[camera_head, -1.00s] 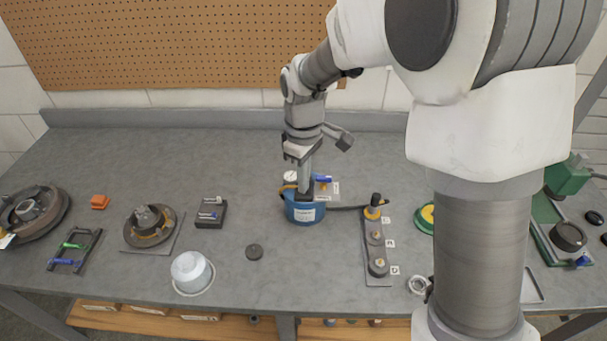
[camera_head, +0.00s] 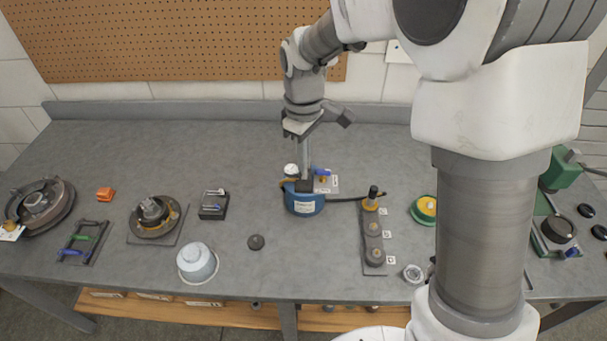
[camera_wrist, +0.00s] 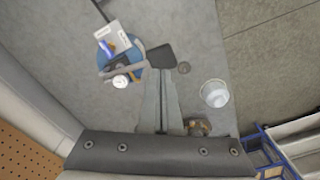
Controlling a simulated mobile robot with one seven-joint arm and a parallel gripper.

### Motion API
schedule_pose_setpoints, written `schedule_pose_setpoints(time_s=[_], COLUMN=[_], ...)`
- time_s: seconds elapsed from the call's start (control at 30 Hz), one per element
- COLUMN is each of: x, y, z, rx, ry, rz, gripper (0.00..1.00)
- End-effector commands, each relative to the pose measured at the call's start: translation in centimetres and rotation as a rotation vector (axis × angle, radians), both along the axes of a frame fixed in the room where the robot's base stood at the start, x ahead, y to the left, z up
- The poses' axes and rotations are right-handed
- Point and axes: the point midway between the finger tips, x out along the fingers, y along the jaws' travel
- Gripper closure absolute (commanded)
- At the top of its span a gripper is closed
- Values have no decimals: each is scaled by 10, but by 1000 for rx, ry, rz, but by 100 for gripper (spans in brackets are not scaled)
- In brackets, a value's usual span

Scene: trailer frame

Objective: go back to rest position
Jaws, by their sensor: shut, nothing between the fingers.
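My gripper (camera_head: 304,185) points down over the workbench (camera_head: 330,285), above or just behind a blue round canister (camera_head: 303,205) with a white label. In the wrist view my gripper (camera_wrist: 160,58) has its long grey fingers together, with a dark block at their tips and nothing held. The blue canister (camera_wrist: 137,56) is to the left of the fingertips there, with a white gauge (camera_wrist: 120,81) and a blue-handled valve (camera_wrist: 106,47). In the head view the fingertips overlap the canister's top; I cannot tell how much clearance there is.
A plate with several posts (camera_head: 374,262) stands right of the canister, joined to it by a dark hose. A light grey cup (camera_head: 196,262), a dark puck (camera_head: 256,242) and a rusty hub (camera_head: 155,215) are to the left. The bench behind is clear up to the pegboard wall.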

Motion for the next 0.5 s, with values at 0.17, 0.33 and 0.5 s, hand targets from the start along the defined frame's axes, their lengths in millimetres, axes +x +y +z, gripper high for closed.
schedule_pose_setpoints(time_s=[0.17,0.33,0.5], x=[0,-1,-12], y=[0,-3,-23], z=[0,4,33], rx=[0,2,16], ry=[0,-7,-53], rz=[0,-12,-106], gripper=[100,100,100])
